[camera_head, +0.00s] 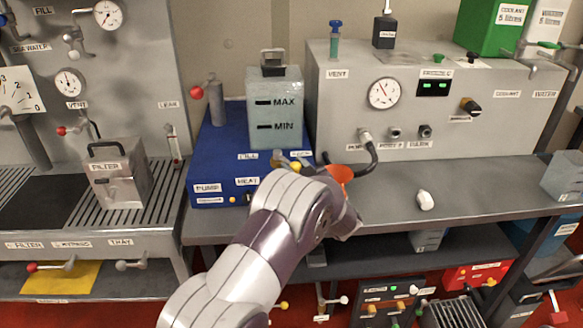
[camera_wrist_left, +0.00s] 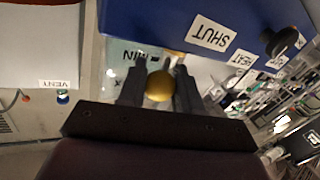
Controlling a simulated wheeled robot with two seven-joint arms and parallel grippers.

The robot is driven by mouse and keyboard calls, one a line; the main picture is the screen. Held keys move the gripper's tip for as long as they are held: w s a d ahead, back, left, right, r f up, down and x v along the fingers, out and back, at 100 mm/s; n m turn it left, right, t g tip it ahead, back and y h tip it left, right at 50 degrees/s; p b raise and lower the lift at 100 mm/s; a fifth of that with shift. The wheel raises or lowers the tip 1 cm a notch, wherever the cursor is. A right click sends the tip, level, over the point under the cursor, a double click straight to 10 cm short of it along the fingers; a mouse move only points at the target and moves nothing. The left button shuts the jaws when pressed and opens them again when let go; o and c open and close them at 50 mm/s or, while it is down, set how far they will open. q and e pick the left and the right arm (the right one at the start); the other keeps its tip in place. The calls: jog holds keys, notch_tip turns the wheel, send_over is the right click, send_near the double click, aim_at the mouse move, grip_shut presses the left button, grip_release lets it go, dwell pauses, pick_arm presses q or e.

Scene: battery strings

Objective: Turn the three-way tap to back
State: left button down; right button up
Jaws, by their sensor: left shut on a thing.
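The three-way tap shows as a round yellow knob (camera_wrist_left: 160,86) in the left wrist view, and as a small yellow spot (camera_head: 295,166) in the head view. It is at the front of the blue unit (camera_head: 219,152), below the clear tank. My left gripper (camera_wrist_left: 160,78) is shut on the knob, with a dark finger on each side of it. My own wrist hides most of the tap in the head view, so I cannot tell which way it points. A SHUT label (camera_wrist_left: 209,33) is on the blue face near it. My right gripper is not in view.
The clear tank (camera_head: 274,104) with MAX and MIN marks stands on the blue unit. An orange piece (camera_head: 340,174) and a black hose (camera_head: 370,158) are close to my wrist on the right. A white object (camera_head: 425,200) lies on the grey bench (camera_head: 480,190), with free room around it.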

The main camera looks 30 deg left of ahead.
pick_arm(q)
jog(key=shift+w+f+g, duration=0.1)
jog(key=shift+w+g, duration=0.1)
jog(key=shift+g, duration=0.2)
jog(key=c, duration=0.8)
grip_release()
jog(key=shift+n, duration=0.3)
jog(key=shift+d, duration=0.1)
jog(key=v, duration=1.2)
jog(key=shift+s+d+f+b, duration=0.1)
jog(key=shift+d+f+b, duration=0.1)
jog(key=shift+b, duration=0.15)
jog(key=shift+c, duration=0.2)
